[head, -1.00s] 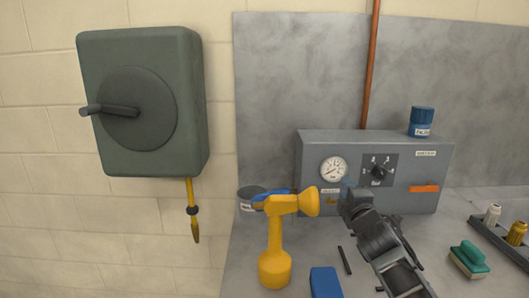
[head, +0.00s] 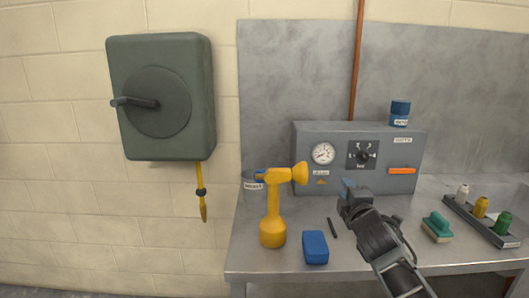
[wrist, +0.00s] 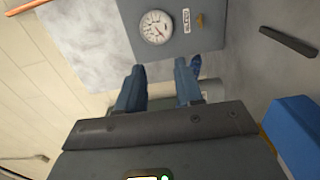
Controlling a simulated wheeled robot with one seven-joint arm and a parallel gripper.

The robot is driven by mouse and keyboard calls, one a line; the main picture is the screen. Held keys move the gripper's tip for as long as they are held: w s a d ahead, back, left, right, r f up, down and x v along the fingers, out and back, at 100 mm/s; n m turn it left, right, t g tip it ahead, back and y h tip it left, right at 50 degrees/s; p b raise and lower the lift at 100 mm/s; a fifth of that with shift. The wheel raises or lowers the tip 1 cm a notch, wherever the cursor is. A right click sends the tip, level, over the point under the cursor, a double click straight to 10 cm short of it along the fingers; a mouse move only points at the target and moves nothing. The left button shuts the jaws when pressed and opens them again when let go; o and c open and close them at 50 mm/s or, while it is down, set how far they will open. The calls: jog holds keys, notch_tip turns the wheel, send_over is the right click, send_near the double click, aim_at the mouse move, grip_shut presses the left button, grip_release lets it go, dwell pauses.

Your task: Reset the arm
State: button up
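My gripper (head: 347,188) is in front of the grey control box, above the metal bench, at the end of my dark arm coming from the lower right. In the wrist view my gripper (wrist: 160,82) has two blue-grey fingers standing apart, with no object visible held between them. The grey control box (head: 410,180) has a round gauge (head: 323,153), a black knob (head: 363,155) and an orange handle (head: 401,170). The gauge also shows in the wrist view (wrist: 156,27), beyond the fingertips.
A yellow drill-like tool (head: 272,215) stands left of my gripper, a labelled grey tub (head: 250,186) behind it. A blue block (head: 315,247) and dark stick (head: 332,228) lie nearer. A green brush (head: 437,227) and bottle tray (head: 480,222) are right. A green wall box (head: 190,70) hangs left.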

jog(key=s+a+f+m, duration=0.3)
jog(key=s+f, duration=0.2)
jog(key=s, duration=0.5)
jog(key=s+a+f+m+g+y, duration=0.1)
jog(key=s+a+f+m, duration=0.2)
jog(key=s+f, duration=0.5)
jog(key=s+a+f+m, duration=0.3)
jog(key=s, duration=0.8)
jog(key=s+d+m+g, duration=0.1)
jog(key=s+m, duration=0.2)
jog(key=s, duration=0.8)
jog(key=s+d+m, duration=0.2)
jog(key=s, duration=0.9)
jog(key=s+d+r+m+g+h, duration=0.1)
jog(key=s+d+r+m, duration=0.15)
jog(key=s+r, duration=0.4)
jog(key=s+d+r+m, duration=0.1)
jog(key=s+d+r, duration=0.2)
jog(key=s, duration=0.6)
notch_tip(320, 180, down, 7)
jog(key=b, duration=0.8)
jog(key=shift+a+f, duration=0.15)
jog(key=shift+s, duration=0.1)
